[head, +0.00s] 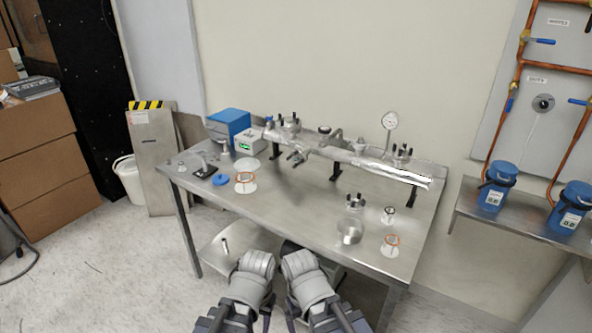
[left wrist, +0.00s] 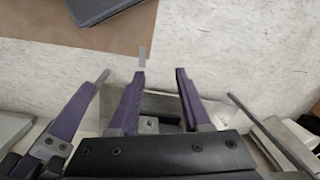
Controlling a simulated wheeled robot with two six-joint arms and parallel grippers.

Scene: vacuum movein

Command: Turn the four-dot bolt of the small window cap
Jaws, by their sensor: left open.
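A metal vacuum tube assembly (head: 345,154) with several fittings runs along the back of the steel table (head: 300,205). One fitting with dark upright posts (head: 290,122) is at its left; another with dark posts (head: 402,152) is near its right end. I cannot tell which part is the small window cap, and bolts and dots are too small to see. My left gripper (left wrist: 160,78) is open and empty in the left wrist view, with a box corner and floor beyond it, away from the tube. In the head view my arms are folded before the table. I cannot make out my right gripper.
A pressure gauge (head: 390,121) stands up behind the tube. A blue box (head: 228,122), a blue disc (head: 221,180), an orange-ringed piece (head: 245,183) and a shiny vessel (head: 350,232) are on the table. Its middle front is clear. Cardboard boxes (head: 40,150) stand at left.

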